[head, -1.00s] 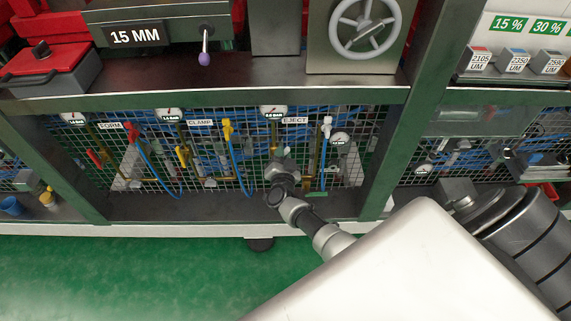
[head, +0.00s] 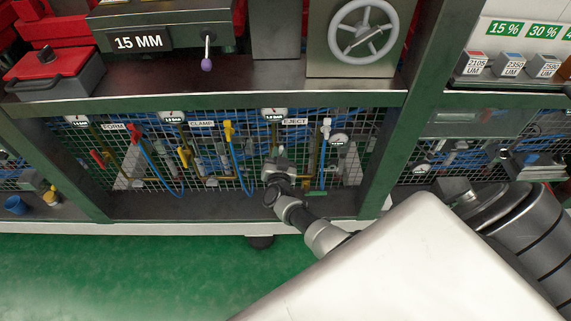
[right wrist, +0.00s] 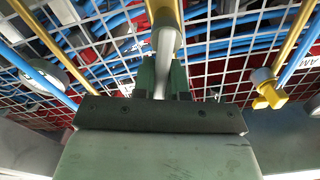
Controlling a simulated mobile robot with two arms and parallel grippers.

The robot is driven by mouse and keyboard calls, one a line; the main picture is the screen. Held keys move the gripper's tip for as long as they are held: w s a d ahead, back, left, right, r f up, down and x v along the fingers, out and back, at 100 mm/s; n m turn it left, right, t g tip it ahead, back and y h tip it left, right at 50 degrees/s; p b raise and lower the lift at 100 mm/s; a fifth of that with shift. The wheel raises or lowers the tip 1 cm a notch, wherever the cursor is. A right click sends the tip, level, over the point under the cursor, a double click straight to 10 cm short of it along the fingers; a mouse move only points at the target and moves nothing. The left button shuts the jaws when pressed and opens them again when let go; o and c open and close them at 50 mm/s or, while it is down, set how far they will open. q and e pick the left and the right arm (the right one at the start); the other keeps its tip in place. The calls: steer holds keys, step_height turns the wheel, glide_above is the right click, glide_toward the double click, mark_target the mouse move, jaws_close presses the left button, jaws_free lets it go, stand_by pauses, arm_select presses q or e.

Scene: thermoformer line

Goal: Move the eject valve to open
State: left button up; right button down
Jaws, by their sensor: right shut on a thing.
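The EJECT label (head: 294,121) is on the mesh panel below the bench, right of the CLAMP and FORM groups. My right gripper (head: 278,166) is at the mesh, below and left of this label, and covers the handle there in the head view. In the right wrist view its two green fingers (right wrist: 162,82) are shut on a pale grey-white lever, which I take to be the eject valve handle (right wrist: 164,45). The lever joins a brass fitting at the top of that view. Its angle to the pipe is hard to tell. My left gripper is not in view.
Red handles (head: 96,159) and yellow handles (head: 183,156) of the other groups are to the left. A white upper fitting (head: 326,128) and a gauge (head: 340,140) are to the right. A green post (head: 405,130) bounds the panel. Blue hoses run behind the mesh.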

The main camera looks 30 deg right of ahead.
steer(key=shift+f, duration=0.1)
steer(key=shift+w+a+n+p, duration=0.15)
steer(key=shift+a+n+p, duration=0.15)
steer(key=shift+n, duration=0.4)
steer(key=shift+w+a+n+p, duration=0.15)
steer(key=shift+n+p, duration=0.2)
steer(key=shift+n, duration=0.35)
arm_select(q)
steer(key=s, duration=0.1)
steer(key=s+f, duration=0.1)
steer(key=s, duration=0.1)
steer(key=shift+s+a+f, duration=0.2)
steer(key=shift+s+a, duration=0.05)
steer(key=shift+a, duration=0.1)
arm_select(e)
steer(key=c, duration=1.1)
jaws_free()
steer(key=shift+s, duration=0.1)
